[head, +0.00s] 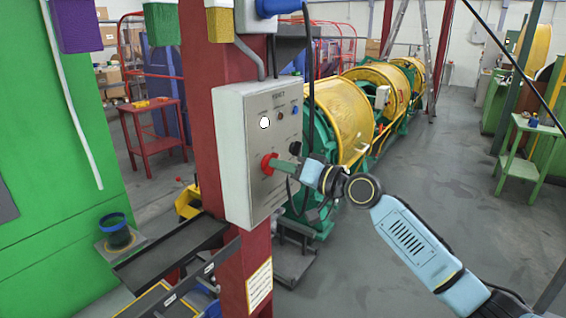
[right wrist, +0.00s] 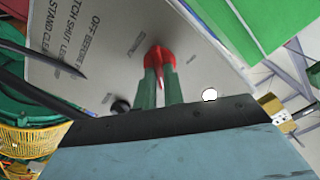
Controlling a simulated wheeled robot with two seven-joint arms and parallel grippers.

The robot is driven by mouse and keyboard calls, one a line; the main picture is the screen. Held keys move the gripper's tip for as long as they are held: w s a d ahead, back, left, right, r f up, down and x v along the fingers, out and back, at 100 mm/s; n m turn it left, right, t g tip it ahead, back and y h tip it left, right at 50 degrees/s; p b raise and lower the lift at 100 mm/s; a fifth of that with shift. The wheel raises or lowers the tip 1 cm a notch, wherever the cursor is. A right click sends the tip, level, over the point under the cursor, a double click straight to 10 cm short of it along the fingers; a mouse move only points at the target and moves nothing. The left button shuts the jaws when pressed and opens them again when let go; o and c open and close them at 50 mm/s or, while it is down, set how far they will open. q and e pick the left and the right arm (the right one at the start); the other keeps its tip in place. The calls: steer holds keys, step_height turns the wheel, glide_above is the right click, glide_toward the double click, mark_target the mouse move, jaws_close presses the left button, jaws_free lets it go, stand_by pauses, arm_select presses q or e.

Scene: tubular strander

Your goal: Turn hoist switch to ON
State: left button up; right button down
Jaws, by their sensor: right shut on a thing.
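The grey hoist control box (head: 243,150) is mounted on a red column. A red rotary switch (head: 267,164) is low on its front face. My right gripper (head: 278,166) is shut on this red switch, reaching it from the right. In the right wrist view the two green fingers (right wrist: 160,80) stand on either side of the red knob (right wrist: 159,56). Printed text around the knob is too small or slanted to read fully, so its exact setting is unclear. My left gripper is in neither view.
A white round lamp (head: 264,122) and a black knob (head: 295,148) share the panel. The red column (head: 197,100) stands directly behind the box. Yellow strander drums (head: 343,115) lie behind. Black trays (head: 172,252) jut out lower left. The floor on the right is open.

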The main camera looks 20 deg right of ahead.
steer(key=shift+m, duration=0.6)
steer(key=shift+p, duration=0.3)
steer(key=c, duration=1.5)
jaws_free()
steer(key=shift+s+d, duration=0.1)
steer(key=b+v, duration=0.3)
steer(key=v, duration=1)
steer(key=shift+b, duration=0.3)
